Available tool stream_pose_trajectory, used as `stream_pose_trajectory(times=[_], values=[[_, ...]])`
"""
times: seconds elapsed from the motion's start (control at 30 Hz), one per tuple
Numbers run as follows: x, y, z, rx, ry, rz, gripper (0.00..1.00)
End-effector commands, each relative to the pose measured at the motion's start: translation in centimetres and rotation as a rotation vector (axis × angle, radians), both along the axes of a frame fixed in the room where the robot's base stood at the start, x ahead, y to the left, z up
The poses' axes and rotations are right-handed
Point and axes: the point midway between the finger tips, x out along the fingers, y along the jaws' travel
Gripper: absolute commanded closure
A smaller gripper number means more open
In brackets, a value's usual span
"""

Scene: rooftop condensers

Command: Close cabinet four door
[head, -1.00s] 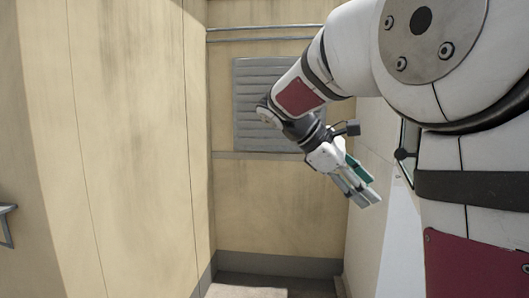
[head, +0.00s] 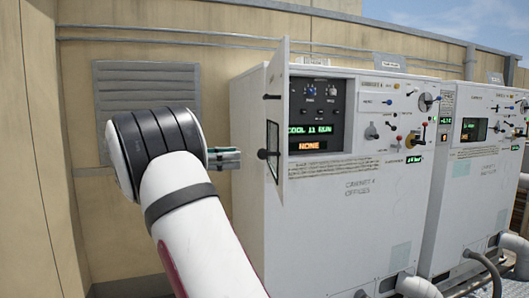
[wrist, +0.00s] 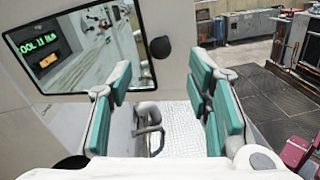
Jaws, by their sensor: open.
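The cabinet four door (head: 276,175) is a white hinged panel with a window, standing open and sticking out from the front of cabinet four (head: 350,235). A black knob (head: 263,154) is on its outer face. My gripper (head: 238,158) is just left of the door, pointing at that outer face near the knob, and seems apart from it. In the wrist view, my gripper (wrist: 163,85) has its teal-padded fingers wide apart with nothing between them. The door (wrist: 185,55) is ahead, its knob (wrist: 160,48) above the gap, and its window (wrist: 80,45) at upper left.
A second white cabinet (head: 488,160) stands to the right, with pipes (head: 420,287) low in front. A beige wall with a louvred vent (head: 148,95) is behind my arm. The open recess shows a lit panel (head: 315,130).

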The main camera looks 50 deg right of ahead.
Motion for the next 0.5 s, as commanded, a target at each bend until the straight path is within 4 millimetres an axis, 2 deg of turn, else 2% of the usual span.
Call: stream_pose_trajectory(times=[0.03, 0.3, 0.5], values=[[-0.9, -0.9, 0.2, 0.001, 0.002, -0.004, 0.54], [-3.8, -5.0, 0.2, 0.001, 0.001, -0.002, 0.54], [-5.1, -7.0, 0.1, 0.000, 0.000, 0.000, 0.54]])
